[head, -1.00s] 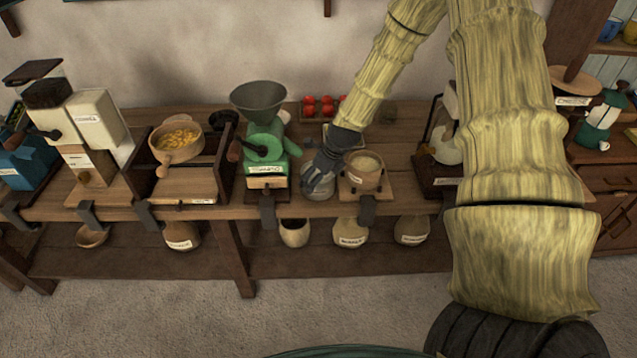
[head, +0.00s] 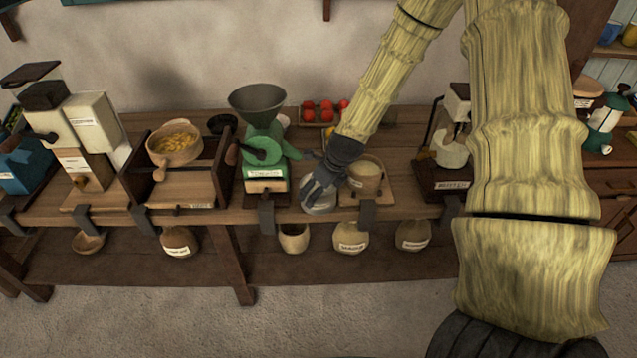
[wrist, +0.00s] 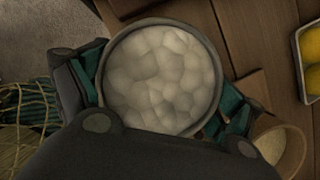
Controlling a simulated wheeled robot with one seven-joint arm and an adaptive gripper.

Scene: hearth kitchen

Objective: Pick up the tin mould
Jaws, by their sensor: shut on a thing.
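The tin mould (head: 318,203) is a round grey metal dish near the front edge of the wooden bench, between the green grinder and a wooden tub. In the wrist view the tin mould (wrist: 161,79) is seen from above, with a pale, lumpy, dimpled inside. My gripper (head: 318,188) is shut on the mould, with its green-padded fingers (wrist: 232,112) at either side of the rim. The mould's underside is hidden, so I cannot tell whether it touches the bench.
The green grinder (head: 264,148) stands close on the left. The wooden tub (head: 366,174) stands close on the right on a board. A tray of red fruit (head: 318,113) lies behind.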

